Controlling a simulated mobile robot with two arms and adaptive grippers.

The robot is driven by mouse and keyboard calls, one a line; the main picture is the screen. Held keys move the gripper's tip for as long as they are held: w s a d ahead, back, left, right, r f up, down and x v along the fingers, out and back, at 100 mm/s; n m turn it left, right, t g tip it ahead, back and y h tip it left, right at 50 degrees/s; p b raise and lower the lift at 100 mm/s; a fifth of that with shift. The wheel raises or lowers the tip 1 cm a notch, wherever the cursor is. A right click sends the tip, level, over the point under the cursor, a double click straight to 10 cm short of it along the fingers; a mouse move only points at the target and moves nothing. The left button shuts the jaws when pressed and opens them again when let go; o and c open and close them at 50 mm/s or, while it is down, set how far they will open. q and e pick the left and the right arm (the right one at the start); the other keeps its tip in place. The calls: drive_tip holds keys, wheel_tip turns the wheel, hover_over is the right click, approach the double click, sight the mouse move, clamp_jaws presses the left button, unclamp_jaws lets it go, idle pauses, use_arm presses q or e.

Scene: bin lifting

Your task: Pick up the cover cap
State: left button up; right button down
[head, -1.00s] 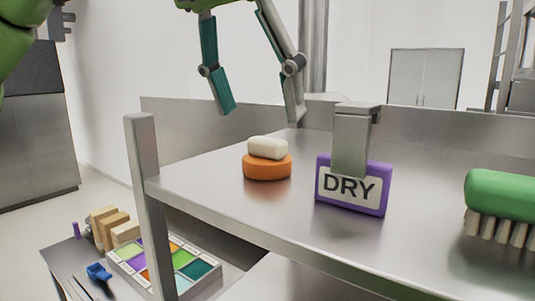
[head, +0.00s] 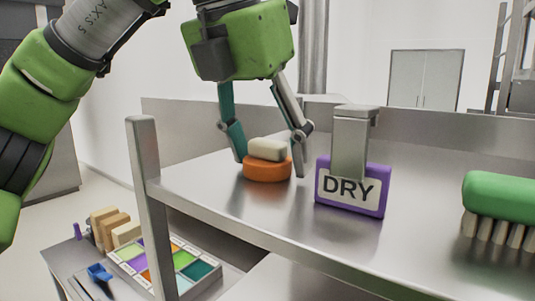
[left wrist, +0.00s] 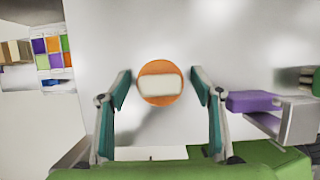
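The cover cap appears to be the orange disc (head: 267,172) with a cream rounded block (head: 268,150) on top, standing on the metal shelf. In the left wrist view the orange disc (left wrist: 161,99) and the block (left wrist: 160,84) lie between my fingers. My left gripper (head: 269,166) is open, pointing down from above, with one finger on each side of the disc. In the left wrist view its fingertips (left wrist: 161,82) look apart from the disc on both sides. My right gripper is not in view.
A purple DRY sign (head: 350,189) on a metal holder (head: 351,140) stands close to the right. A green brush (head: 503,195) lies at the far right. A metal post (head: 144,160) rises at the shelf's left corner. Below is a tray of coloured squares (head: 125,262).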

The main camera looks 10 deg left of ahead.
use_arm(q)
drive_tip(key=c, duration=0.7)
drive_tip(key=shift+r, duration=0.1)
